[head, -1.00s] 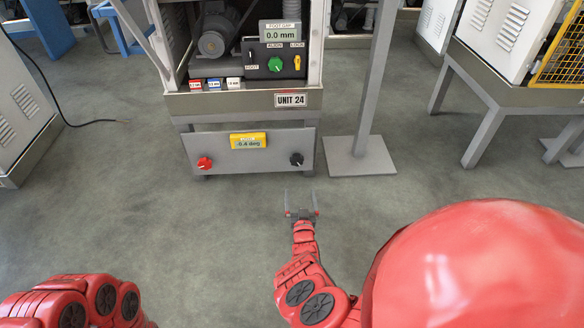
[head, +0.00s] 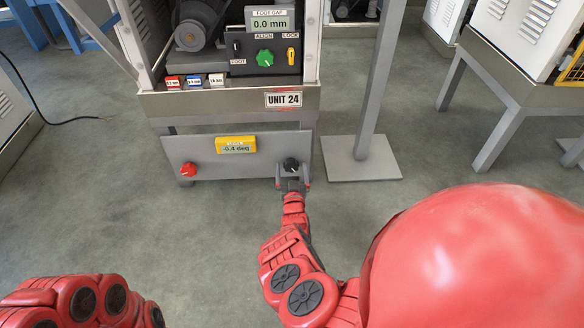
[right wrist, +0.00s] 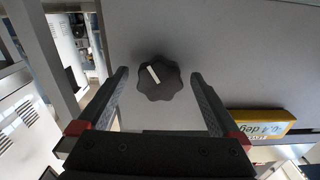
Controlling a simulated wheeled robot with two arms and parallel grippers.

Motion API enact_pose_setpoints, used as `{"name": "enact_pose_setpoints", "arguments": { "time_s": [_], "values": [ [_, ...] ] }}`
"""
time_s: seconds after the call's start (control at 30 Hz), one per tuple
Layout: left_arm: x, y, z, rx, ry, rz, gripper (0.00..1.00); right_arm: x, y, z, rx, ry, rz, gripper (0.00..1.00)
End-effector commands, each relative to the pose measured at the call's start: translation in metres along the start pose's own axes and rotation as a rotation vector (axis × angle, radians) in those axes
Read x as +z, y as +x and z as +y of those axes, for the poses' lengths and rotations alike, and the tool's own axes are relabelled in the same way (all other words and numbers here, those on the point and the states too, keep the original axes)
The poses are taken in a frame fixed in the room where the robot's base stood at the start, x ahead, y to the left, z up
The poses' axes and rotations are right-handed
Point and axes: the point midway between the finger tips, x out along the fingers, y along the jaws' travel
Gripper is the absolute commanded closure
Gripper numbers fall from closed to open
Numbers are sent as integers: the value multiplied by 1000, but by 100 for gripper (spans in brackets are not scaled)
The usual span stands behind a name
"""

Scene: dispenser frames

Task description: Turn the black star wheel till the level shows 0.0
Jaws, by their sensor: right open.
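The black star wheel (head: 291,164) is at the right end of the grey lower panel of Unit 24. In the right wrist view the black star wheel (right wrist: 160,86) has a lobed rim and a white pointer line tilted to the upper left. My right gripper (head: 293,174) is open at the wheel. In the wrist view its fingers (right wrist: 160,76) stand on either side of the wheel, with a gap on each side. My left gripper is out of view.
A red knob (head: 188,169) is at the left end of the same panel. Above are the 0.0 mm display (head: 270,22), a green knob (head: 265,58) and a yellow lock switch (head: 291,56). A grey post on a base plate (head: 370,165) stands close on the right.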

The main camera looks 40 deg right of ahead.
Motion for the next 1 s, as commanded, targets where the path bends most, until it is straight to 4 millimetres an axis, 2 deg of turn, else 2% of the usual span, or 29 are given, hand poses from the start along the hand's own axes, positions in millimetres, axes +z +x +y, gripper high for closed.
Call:
{"name": "enact_pose_setpoints", "arguments": {
  "time_s": [0.17,0.63,1.0],
  "values": [
    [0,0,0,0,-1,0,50,0,0,0,0,0,0,0],
    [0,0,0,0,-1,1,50,0,0,0,0,0,0,84],
    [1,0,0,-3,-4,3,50,0,0,0,0,-67,0,85]
  ]
}}
